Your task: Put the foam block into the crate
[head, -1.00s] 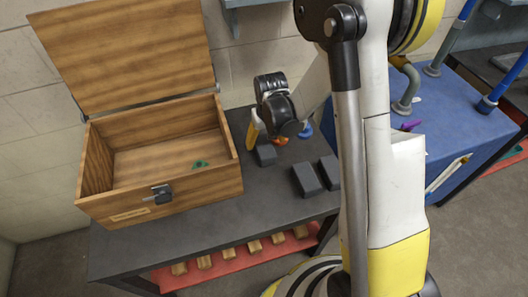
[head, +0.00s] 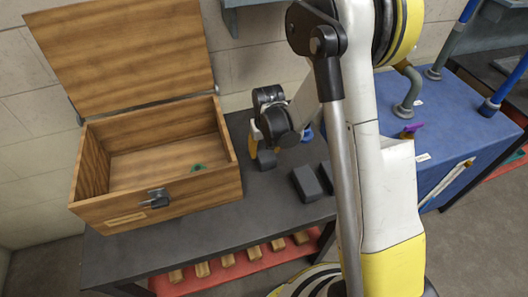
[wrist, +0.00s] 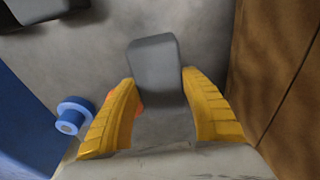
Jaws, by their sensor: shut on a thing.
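The foam block appears to be the small dark grey block (head: 267,160) just right of the crate. My gripper (head: 264,155) is low over the bench there. In the wrist view its yellow fingers (wrist: 160,115) stand on both sides of the grey block (wrist: 155,65), shut on it. I cannot tell whether the block still touches the bench. The wooden crate (head: 170,204) stands at the left with its lid (head: 125,55) swung up and its inside uncovered. The crate's brown side fills the right edge of the wrist view (wrist: 275,65).
Other dark blocks (head: 306,183) lie right of my gripper. A blue round part (wrist: 72,115) and something orange are close to my fingers. The crate's right wall stands beside my gripper.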

